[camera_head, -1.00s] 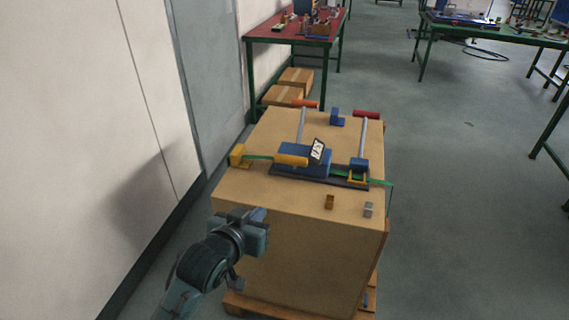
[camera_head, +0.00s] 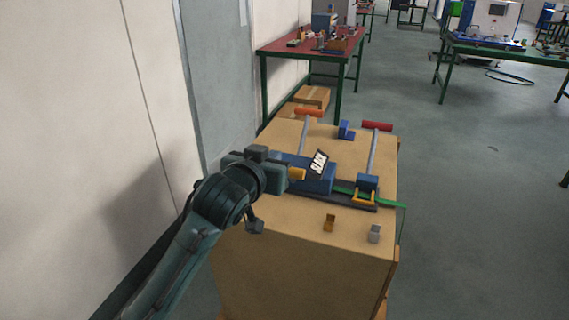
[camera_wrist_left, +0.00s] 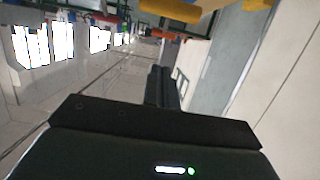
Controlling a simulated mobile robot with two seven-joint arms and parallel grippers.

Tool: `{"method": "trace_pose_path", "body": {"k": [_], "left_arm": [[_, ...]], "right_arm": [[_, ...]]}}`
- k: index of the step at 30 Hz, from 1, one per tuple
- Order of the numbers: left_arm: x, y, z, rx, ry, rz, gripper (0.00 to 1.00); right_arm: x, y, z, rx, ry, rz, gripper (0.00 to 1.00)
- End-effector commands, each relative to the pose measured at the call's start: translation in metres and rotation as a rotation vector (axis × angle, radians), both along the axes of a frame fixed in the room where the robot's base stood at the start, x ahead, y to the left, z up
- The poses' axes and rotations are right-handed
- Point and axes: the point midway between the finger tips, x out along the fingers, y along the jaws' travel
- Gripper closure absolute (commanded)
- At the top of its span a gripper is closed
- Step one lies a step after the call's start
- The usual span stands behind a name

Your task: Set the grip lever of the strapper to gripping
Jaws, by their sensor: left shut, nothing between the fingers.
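The strapper, with a blue body (camera_head: 318,182) on a dark base, lies on top of a large cardboard box (camera_head: 290,245). One lever with an orange handle (camera_head: 309,112) and another with a red handle (camera_head: 377,126) rise from it. I cannot tell which part is the grip lever. My left gripper (camera_head: 280,176) is shut and empty at the strapper's left end, covering part of it, close to a yellow cylinder (camera_head: 297,174). In the left wrist view the shut fingers (camera_wrist_left: 160,82) point toward the yellow cylinder (camera_wrist_left: 170,9) and orange handle (camera_wrist_left: 168,35). My right gripper is not in view.
A green strap (camera_head: 392,204) runs along the strapper. A small yellow piece (camera_head: 329,222), a grey piece (camera_head: 374,233) and a blue block (camera_head: 346,130) sit on the box. A wall (camera_head: 90,120) is close on the left. Floor (camera_head: 480,200) is clear on the right.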

Motion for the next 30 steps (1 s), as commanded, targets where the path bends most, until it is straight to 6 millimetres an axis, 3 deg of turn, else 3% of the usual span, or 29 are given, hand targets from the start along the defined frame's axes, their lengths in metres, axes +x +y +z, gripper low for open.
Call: {"method": "trace_pose_path", "body": {"k": [7, 21, 24, 30], "left_arm": [[0.018, -0.006, -0.006, 0.001, 0.001, 0.000, 1.00], [0.095, -0.031, -0.026, 0.002, 0.000, 0.000, 1.00], [0.082, -0.026, -0.044, 0.001, 0.004, 0.000, 1.00], [0.072, -0.023, -0.057, 0.000, 0.001, -0.002, 1.00]], "right_arm": [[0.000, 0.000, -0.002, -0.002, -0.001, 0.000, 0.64], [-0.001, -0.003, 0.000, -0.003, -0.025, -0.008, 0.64], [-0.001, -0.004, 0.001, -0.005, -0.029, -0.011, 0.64], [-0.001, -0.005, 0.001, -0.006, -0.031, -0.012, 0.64]]}}
